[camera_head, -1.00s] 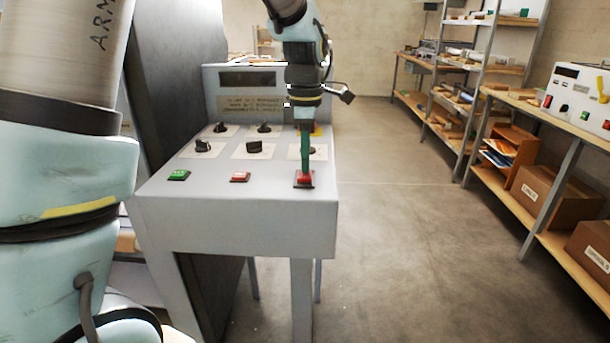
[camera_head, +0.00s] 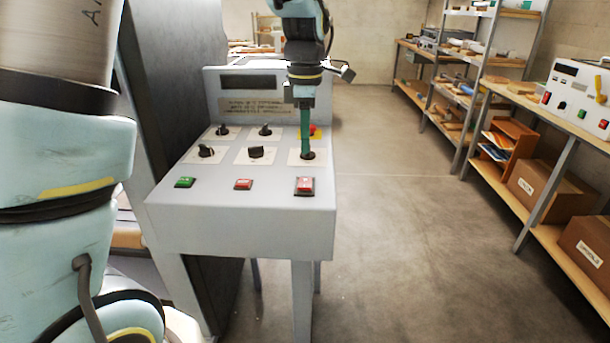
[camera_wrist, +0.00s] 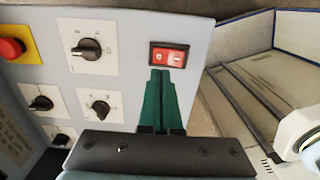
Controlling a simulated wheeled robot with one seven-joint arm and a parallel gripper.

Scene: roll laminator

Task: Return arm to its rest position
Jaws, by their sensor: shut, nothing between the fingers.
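My gripper (camera_head: 305,148) is shut and empty, its green fingers pointing down over the right side of the laminator's control panel (camera_head: 215,222). In the wrist view the closed green fingertips (camera_wrist: 160,73) lie just below a red rocker switch (camera_wrist: 168,56) in the picture. In the head view this red switch (camera_head: 305,186) is at the panel's front right, uncovered by the fingers. The fingers overlap the rightmost black knob (camera_head: 308,155) there. Whether the fingertips touch the panel cannot be told.
The panel also bears a green button (camera_head: 185,182), another red button (camera_head: 243,184), several black knobs and a red emergency button (camera_wrist: 11,47) on yellow. Shelves with boxes (camera_head: 540,185) stand at the right. The floor (camera_head: 400,240) between is clear.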

